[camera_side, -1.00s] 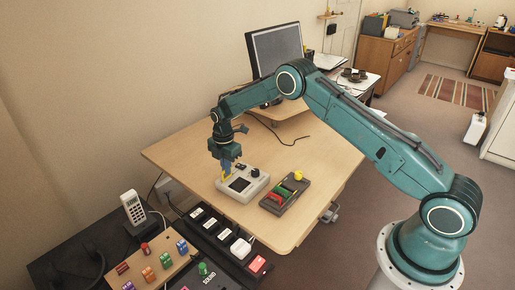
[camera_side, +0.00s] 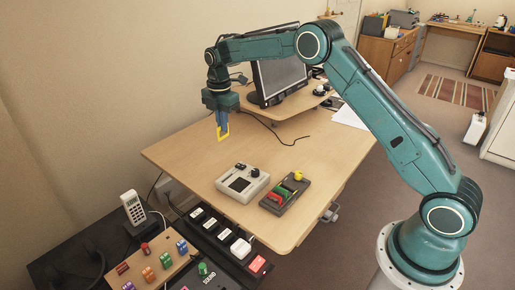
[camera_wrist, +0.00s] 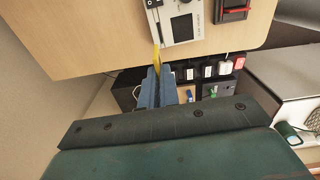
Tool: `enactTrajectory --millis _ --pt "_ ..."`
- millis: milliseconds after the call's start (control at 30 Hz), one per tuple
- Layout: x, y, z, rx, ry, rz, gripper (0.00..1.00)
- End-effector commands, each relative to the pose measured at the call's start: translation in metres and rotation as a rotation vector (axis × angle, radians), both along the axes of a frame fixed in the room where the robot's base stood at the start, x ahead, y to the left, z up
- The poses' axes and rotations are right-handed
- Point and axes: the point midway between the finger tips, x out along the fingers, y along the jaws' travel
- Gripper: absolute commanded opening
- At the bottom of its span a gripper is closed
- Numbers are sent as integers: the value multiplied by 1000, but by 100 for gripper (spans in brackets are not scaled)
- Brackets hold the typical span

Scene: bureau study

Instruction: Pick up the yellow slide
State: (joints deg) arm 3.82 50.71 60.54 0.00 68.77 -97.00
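My gripper (camera_side: 220,121) is raised above the table, pointing down. Its blue fingers are shut on the yellow slide (camera_side: 223,133), which hangs below them as a thin yellow frame shape, clear of everything. In the wrist view the yellow slide (camera_wrist: 156,58) shows as a narrow strip beyond the blue fingertips (camera_wrist: 158,77). The grey-white device (camera_side: 243,183) with a dark screen and a black knob stands on the table below, apart from the slide.
A dark box (camera_side: 285,192) with red and green parts and a yellow knob stands right of the device. A monitor (camera_side: 280,75) stands behind my gripper. A black panel with several buttons (camera_side: 222,233) lies at the table's front. The table's left part (camera_side: 185,150) is clear.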

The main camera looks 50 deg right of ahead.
Motion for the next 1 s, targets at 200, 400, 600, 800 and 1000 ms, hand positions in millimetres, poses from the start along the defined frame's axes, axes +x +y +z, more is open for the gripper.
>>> enactTrajectory --millis 200,400,600,800,1000 --pt "0 0 8 0 -1 0 0" --pt "0 0 8 0 -1 0 0" --pt "0 0 7 0 -1 0 0" --pt "-1 -1 6 0 0 -9 0" --pt "-7 -8 -2 0 1 -86 0"
